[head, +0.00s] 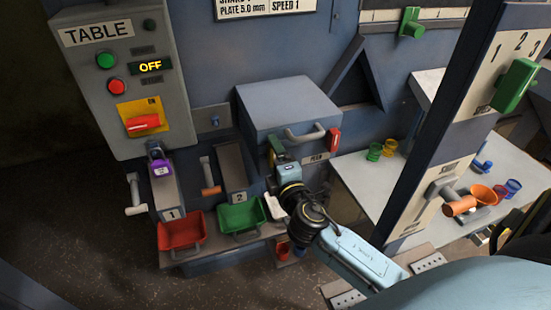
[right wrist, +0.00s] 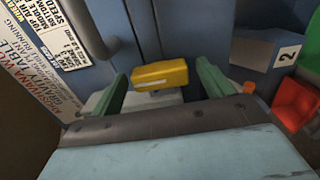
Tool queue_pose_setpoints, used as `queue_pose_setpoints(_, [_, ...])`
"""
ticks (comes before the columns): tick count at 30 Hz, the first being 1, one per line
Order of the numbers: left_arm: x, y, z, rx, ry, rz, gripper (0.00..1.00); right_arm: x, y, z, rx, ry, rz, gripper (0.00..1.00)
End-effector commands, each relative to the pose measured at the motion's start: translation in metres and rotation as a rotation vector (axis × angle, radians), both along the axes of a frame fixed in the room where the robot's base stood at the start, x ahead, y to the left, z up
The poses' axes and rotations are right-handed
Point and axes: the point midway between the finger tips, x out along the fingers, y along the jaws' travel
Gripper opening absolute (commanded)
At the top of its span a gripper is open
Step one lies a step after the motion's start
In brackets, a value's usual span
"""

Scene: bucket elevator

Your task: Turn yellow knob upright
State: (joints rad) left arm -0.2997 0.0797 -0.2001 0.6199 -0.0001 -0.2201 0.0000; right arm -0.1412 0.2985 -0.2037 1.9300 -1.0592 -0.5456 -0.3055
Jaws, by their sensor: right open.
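The yellow knob (right wrist: 160,74) shows in the right wrist view as a block with a pale line on its near face. Its long side runs across the picture, from near one finger to near the other. My right gripper (right wrist: 165,85) is open, with its green fingers on either side of the knob. A small gap shows at each end; whether either finger touches it I cannot tell. In the head view my right gripper (head: 278,158) is at the front of the blue-grey box, and I cannot make out the knob there. My left gripper is not in view.
A box (head: 288,103) with a grey handle (head: 305,133) and a red lever (head: 334,141) is close by. Red (head: 181,231) and green (head: 241,215) trays sit below, left of my arm. A dark blue post (head: 440,130) stands to the right.

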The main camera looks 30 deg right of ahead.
Motion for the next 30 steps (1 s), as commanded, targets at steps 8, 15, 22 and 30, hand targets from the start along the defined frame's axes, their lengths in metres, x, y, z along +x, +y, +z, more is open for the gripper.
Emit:
queue_pose_setpoints(8, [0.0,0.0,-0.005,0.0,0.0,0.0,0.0,-0.021,0.005,-0.002,0.001,0.002,0.001,0.8])
queue_pose_setpoints(15, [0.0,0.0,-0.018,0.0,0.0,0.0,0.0,-0.071,0.017,-0.004,0.004,0.003,0.0,0.8])
queue_pose_setpoints(22, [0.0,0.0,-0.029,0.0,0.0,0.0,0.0,-0.111,0.026,-0.003,0.002,0.003,0.0,0.8])
queue_pose_setpoints(30, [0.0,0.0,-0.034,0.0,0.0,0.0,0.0,-0.129,0.031,-0.001,0.0,0.001,0.0,0.8])
